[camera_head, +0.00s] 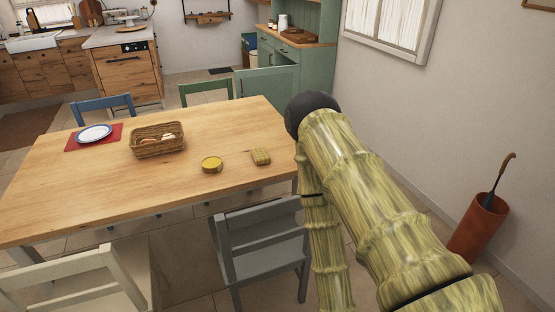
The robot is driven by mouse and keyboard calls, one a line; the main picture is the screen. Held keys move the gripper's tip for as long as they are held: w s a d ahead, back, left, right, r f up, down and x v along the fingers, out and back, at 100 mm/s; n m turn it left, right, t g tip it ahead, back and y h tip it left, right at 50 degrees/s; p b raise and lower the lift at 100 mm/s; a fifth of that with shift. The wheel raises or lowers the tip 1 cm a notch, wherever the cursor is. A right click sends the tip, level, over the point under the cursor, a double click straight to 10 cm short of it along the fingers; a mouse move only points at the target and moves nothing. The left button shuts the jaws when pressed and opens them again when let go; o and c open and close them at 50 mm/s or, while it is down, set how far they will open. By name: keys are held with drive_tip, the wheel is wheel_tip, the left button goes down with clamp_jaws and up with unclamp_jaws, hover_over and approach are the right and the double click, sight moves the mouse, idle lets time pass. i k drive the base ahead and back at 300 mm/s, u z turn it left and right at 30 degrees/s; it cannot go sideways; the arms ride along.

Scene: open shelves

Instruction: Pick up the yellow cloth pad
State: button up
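A small yellow, patterned pad (261,157), which looks like the cloth pad, lies flat on the wooden table (90,190) near its right end. A round yellow dish (212,164) stands just left of it. My arm, with a bamboo-like surface, rises on the right side of the view, to the right of the pad and apart from it in the picture. My gripper is not visible in this view.
A wicker basket (157,148) with items inside and a blue-rimmed plate (94,133) on a red mat (74,144) stand further left. A grey chair (262,240) stands at the near side. An umbrella stand (477,229) is at the right wall.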

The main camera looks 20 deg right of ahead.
sight(261, 156)
drive_tip(key=z, duration=1.55)
drive_tip(key=i, duration=1.6)
drive_tip(key=u, duration=2.05)
